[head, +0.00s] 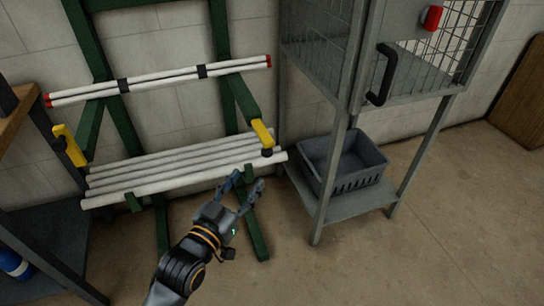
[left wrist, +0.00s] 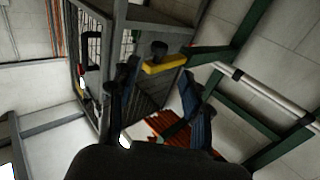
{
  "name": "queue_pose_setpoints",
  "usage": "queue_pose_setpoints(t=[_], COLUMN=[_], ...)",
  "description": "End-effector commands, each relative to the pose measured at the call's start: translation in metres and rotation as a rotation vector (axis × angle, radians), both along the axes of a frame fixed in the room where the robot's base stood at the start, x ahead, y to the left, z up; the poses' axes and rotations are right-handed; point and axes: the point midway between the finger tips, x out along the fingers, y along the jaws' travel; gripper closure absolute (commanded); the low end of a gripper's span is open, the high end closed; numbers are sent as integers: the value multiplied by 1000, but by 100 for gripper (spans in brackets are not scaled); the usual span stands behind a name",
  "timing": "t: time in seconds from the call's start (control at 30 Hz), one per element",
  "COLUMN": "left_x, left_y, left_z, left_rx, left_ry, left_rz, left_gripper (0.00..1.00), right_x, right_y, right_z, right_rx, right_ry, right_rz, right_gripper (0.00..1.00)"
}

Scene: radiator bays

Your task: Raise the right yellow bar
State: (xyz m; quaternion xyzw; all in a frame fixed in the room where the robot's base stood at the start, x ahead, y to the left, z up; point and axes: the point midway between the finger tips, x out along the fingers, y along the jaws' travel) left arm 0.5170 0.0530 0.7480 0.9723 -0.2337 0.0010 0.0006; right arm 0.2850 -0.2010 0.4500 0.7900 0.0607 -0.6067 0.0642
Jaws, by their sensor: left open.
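The right yellow bar (head: 261,132) sits at the front end of the rack's right green arm, with a dark knob at its lower end. It tilts down toward the front. In the left wrist view the yellow bar (left wrist: 165,65) shows just beyond the fingertips. My left gripper (head: 244,183) is open and empty, below and slightly left of the bar, apart from it. The same gripper (left wrist: 161,72) shows in the left wrist view with its fingers spread. The left yellow bar (head: 75,150) is on the rack's left arm. My right gripper is not in view.
White tubes (head: 160,80) with red ends lie on the upper arms, and several white pipes (head: 180,170) lie lower. A grey wire cage (head: 345,110) with a black handle (head: 384,75) stands close right, a grey crate (head: 345,165) on its shelf. The floor at front right is clear.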

Motion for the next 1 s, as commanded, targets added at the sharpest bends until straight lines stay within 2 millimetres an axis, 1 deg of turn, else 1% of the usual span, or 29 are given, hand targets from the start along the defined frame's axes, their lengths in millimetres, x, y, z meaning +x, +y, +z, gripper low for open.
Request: queue_pose_setpoints(t=[0.03,0.3,0.4,0.5,0.7,0.97,1.0], left_x=[10,62,78,90,101,102,102], left_y=[-5,-32,-40,-46,-52,-52,-52], left_z=[0,-1,-1,-1,-1,0,0], left_rx=[-2,0,0,0,1,0,0], left_ry=[-2,-1,-1,0,2,1,1], left_rz=[0,0,-1,0,0,0,0], left_gripper=[52,52,52,52,52,52,56], right_x=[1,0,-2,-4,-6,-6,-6], right_y=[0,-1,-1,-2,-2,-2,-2], right_z=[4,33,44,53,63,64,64], right_rx=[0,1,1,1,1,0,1], right_ry=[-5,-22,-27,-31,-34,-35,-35], right_rz=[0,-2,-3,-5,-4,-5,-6], right_gripper=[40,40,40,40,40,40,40])
